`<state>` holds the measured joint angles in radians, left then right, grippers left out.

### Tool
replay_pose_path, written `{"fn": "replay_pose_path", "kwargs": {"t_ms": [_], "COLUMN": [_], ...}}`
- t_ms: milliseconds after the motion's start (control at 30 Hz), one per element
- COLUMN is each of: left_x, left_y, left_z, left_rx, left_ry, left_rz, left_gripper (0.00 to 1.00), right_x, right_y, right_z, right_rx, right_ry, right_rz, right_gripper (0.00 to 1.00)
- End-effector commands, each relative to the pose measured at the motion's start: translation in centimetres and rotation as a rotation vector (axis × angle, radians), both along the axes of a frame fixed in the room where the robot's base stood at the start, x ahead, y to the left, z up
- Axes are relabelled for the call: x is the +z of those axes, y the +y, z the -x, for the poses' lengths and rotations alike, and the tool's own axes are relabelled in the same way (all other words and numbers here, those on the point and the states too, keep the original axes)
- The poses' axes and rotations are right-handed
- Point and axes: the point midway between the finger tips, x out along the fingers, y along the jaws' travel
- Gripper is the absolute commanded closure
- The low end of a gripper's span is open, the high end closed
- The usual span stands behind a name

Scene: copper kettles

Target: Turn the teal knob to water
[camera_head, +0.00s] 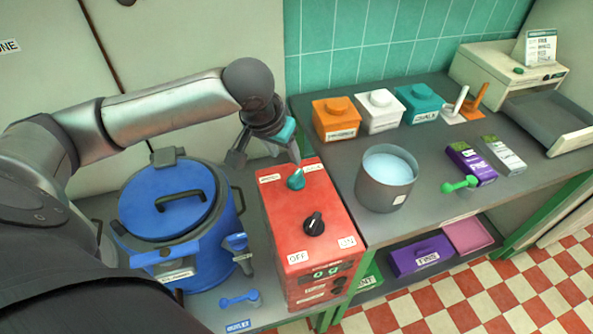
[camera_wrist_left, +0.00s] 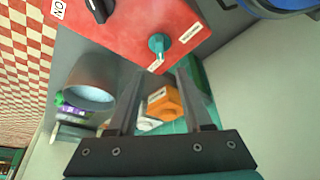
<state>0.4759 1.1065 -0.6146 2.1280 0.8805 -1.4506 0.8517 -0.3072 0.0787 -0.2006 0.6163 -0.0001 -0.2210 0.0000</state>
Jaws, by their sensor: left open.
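The teal knob (camera_head: 296,180) is on top of the red control box (camera_head: 285,215), toward its back edge. It also shows in the left wrist view (camera_wrist_left: 158,43), ahead of the fingertips and apart from them. A small white label lies on each side of it; I cannot read which one says water. I cannot tell exactly where the knob points. My left gripper (camera_head: 266,157) is open and empty, its two fingers spread just behind and above the knob. In the left wrist view the gripper (camera_wrist_left: 158,75) has clear space between its fingers. My right gripper is not in view.
A black knob (camera_head: 314,224) sits nearer on the same box, by an OFF label. A blue lidded kettle (camera_head: 170,235) stands close on the left. A metal pot (camera_head: 385,180) of pale liquid and several coloured boxes stand on the grey counter to the right.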

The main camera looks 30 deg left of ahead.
Motion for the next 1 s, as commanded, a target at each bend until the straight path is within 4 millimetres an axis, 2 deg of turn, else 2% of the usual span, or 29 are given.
{"fn": "replay_pose_path", "kwargs": {"t_ms": [33,200,500,700,1000], "left_x": [-1.4,-4.9,-9.7,-10.9,-11.1], "left_y": [0.0,0.1,0.3,0.3,0.3], "left_z": [-0.4,-1.8,-3.9,-4.5,-4.6], "left_rx": [0.001,0.0,-0.002,-0.002,-0.003], "left_ry": [0.004,0.002,0.0,-0.001,-0.002], "left_rz": [0.002,0.0,-0.001,-0.001,0.0], "left_gripper": [0.5,0.5,0.5,0.5,0.5], "right_x": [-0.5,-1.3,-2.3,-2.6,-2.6], "right_y": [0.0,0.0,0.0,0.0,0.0], "right_z": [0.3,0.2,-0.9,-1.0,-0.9], "right_rx": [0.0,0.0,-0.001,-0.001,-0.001], "right_ry": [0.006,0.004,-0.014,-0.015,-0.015], "right_rz": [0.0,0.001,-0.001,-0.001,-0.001], "right_gripper": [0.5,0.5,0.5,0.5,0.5]}}
